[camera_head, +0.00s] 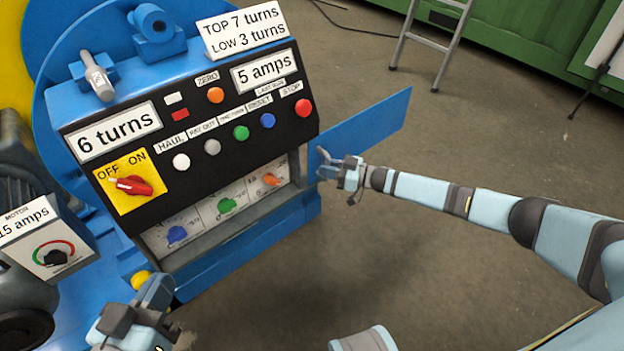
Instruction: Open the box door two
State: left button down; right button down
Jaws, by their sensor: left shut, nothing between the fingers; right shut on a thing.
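The blue control box (76,118) stands at the left and centre. A flat blue door (365,130) stands swung out from its right side. The lower recess is open and shows a panel with a blue knob (177,234), a green knob (227,205) and an orange knob (271,180). My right gripper (325,165) is at the door's near end, beside the box. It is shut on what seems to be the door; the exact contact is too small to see. My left gripper (158,288) is shut and empty at the lower left, near a yellow knob (141,278).
The box front carries a red switch (133,186) and several coloured buttons. A motor box with a dial (52,253) is at the left edge. A ladder (432,42) and green cabinets (520,35) stand behind.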

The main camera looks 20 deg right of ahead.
jog(key=shift+w+d, duration=0.15)
jog(key=shift+d, duration=0.45)
jog(key=c, duration=1.1)
grip_release()
